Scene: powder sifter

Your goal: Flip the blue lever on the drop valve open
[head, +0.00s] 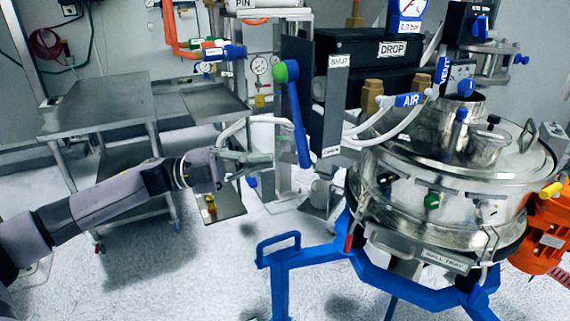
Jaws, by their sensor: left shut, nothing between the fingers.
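The blue lever (298,120) hangs from a green-and-blue pivot knob (283,72) beside a dark upright plate (329,110). The lever points down, tilted slightly to the right. The plate has a SHUT label (339,61) at its top and another label (331,152), which seems to read OPEN, at its bottom; the lever's lower end is level with the bottom label. My left gripper (264,158) is shut and empty, left of the lever's lower end, with a small gap showing between them. My right gripper is out of view.
The steel sifter (440,215) on its blue frame (300,256) fills the right. The black box labelled DROP (362,50) is behind the plate. A steel table (95,108) stands at back left. The floor at front left is clear.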

